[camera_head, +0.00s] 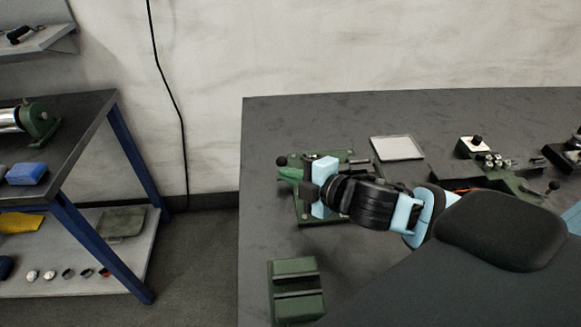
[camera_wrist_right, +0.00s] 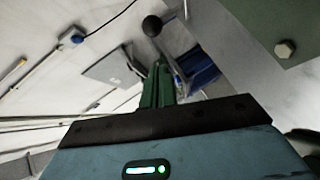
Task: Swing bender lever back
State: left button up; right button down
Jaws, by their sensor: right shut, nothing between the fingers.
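The green bender (camera_head: 340,157) sits on the dark bench, partly hidden behind my right gripper. Its lever ends in a black ball knob (camera_head: 282,161) at the bender's left side. The knob also shows at the top of the right wrist view (camera_wrist_right: 152,25), with a green bar (camera_wrist_right: 158,85) below it. My right gripper (camera_head: 308,193) is over the front left of the bender, close to the lever. It is shut with nothing held. Whether it touches the lever cannot be told. My left gripper is out of view.
A grey square plate (camera_head: 397,148) lies behind the arm. A second green tool (camera_head: 510,180) with a black knob stands to the right. A green grooved block (camera_head: 296,290) sits at the front left of the bench (camera_head: 262,125). A blue-legged shelf (camera_head: 100,235) stands left, across a gap.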

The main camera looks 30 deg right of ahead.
aim_at(281, 161)
jog(key=w, duration=0.1)
jog(key=w+d+f, duration=0.1)
jog(key=shift+w+d+f, duration=0.15)
jog(key=shift+w+d, duration=0.15)
jog(key=shift+w+d+f, duration=0.1)
jog(key=shift+w+d, duration=0.05)
jog(key=shift+w, duration=0.1)
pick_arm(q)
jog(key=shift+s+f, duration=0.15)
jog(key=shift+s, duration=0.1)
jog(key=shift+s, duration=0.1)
pick_arm(e)
jog(key=shift+w+m+h+p, duration=0.35)
jog(key=shift+w+m+h, duration=0.15)
jog(key=shift+w, duration=0.15)
jog(key=shift+w+d+h, duration=0.15)
jog(key=shift+w+h, duration=0.1)
jog(key=shift+h, duration=0.05)
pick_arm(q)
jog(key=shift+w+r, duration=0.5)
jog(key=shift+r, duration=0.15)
